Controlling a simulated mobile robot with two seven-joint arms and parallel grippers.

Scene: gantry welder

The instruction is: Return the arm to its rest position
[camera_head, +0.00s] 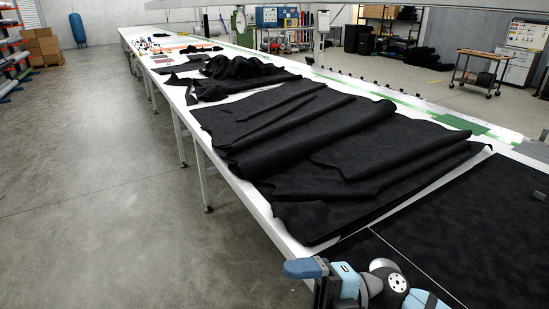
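One of my arms shows at the bottom edge, coming in from the lower right, so I take it to be my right arm. It has light blue and grey joints, with a dark part and a blue, rounded piece at its left end. The frame edge cuts it off below. That end may be my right gripper (312,271), but I cannot make out two fingers or whether they are open. The arm is at the near edge of the long white table (250,205). My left arm and gripper do not show.
Black fabric (330,140) lies in loose folds along the table, with a heap (240,68) farther back. Flat dark sheets (470,235) cover the near right. Bare concrete floor (90,180) is open at left. A cart (478,70) stands at back right.

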